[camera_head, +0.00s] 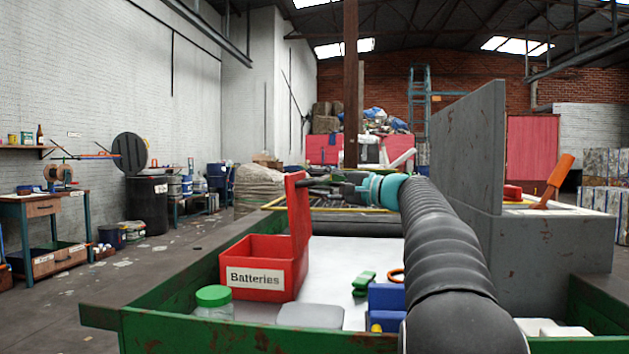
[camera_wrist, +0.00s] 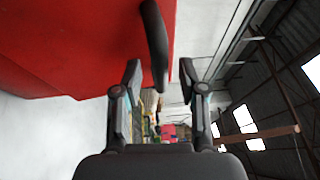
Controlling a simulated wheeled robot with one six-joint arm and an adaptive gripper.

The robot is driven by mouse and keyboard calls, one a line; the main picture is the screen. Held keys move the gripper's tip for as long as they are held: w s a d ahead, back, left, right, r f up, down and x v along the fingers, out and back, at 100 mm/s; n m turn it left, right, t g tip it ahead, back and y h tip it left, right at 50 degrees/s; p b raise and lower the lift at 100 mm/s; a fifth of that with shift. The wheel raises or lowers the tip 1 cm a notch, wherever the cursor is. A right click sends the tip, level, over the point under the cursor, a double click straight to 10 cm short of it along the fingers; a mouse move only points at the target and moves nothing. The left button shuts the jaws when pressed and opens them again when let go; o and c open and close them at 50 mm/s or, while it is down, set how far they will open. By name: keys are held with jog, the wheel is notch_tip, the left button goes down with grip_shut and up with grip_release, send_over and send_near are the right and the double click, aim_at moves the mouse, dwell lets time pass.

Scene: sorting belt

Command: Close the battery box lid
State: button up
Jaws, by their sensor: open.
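The red battery box (camera_head: 253,280), labelled "Batteries", stands in the green-edged tray at the left. Its red lid (camera_head: 298,222) stands raised, nearly upright, at the box's right side. In the wrist view the red lid (camera_wrist: 80,45) fills the upper left. A dark curved handle (camera_wrist: 154,40) on the lid reaches between my fingers. My gripper (camera_head: 322,185) is at the lid's upper right side, with its fingers open around the handle; it also shows in the wrist view (camera_wrist: 160,72). I see gaps beside the handle, but cannot tell whether any finger touches it.
A green-lidded jar (camera_head: 213,301), a grey lid-like block (camera_head: 310,316), a green clip (camera_head: 363,283) and a blue block (camera_head: 387,300) lie near the box. A tall grey panel (camera_head: 468,150) stands right of my arm. The white surface right of the box is mostly clear.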

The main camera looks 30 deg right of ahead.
jog(key=shift+x, duration=0.8)
grip_shut()
jog(key=shift+a, duration=0.15)
